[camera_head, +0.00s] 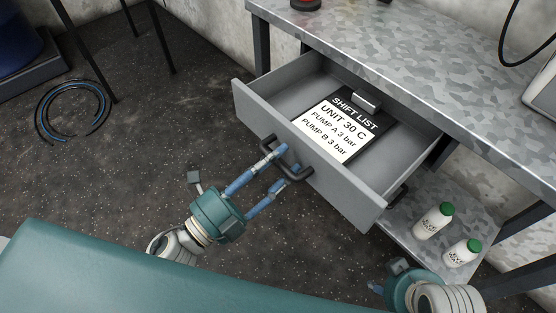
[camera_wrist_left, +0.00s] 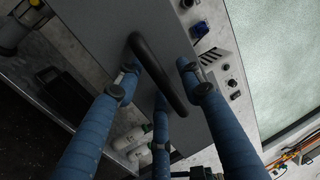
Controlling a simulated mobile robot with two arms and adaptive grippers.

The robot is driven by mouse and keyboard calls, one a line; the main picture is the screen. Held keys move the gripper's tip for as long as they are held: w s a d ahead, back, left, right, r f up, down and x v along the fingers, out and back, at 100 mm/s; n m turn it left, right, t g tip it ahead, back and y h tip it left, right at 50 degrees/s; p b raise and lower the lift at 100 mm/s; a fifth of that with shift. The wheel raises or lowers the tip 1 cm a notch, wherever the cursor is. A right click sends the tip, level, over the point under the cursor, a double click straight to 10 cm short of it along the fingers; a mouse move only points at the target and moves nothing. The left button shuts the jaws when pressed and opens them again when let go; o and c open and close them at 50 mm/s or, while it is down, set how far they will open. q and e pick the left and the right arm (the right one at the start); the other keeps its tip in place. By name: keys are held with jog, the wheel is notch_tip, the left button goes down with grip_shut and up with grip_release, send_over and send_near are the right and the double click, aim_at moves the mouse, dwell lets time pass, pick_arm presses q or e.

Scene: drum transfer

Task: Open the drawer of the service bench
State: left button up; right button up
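The drawer (camera_head: 262,112) of the grey service bench (camera_head: 400,62) is pulled out, and its inside shows. Its dark bar handle (camera_head: 293,168) is on the front panel. My left gripper (camera_head: 277,170) is at the handle, with its blue fingers on either side of it. In the left wrist view the handle (camera_wrist_left: 160,75) crosses between the spread fingers (camera_wrist_left: 160,80), with gaps beside it; they are not closed on it. My right gripper (camera_head: 376,288) is at the lower right edge, mostly cut off, and its opening cannot be made out.
A shift list sign (camera_head: 340,122) and a small grey block (camera_head: 367,102) lie in the drawer. A coiled hose (camera_head: 72,112) lies on the floor at left. The floor before the drawer is clear.

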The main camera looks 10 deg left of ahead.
pick_arm(q)
jog(key=v, duration=1.2)
dwell(0.3)
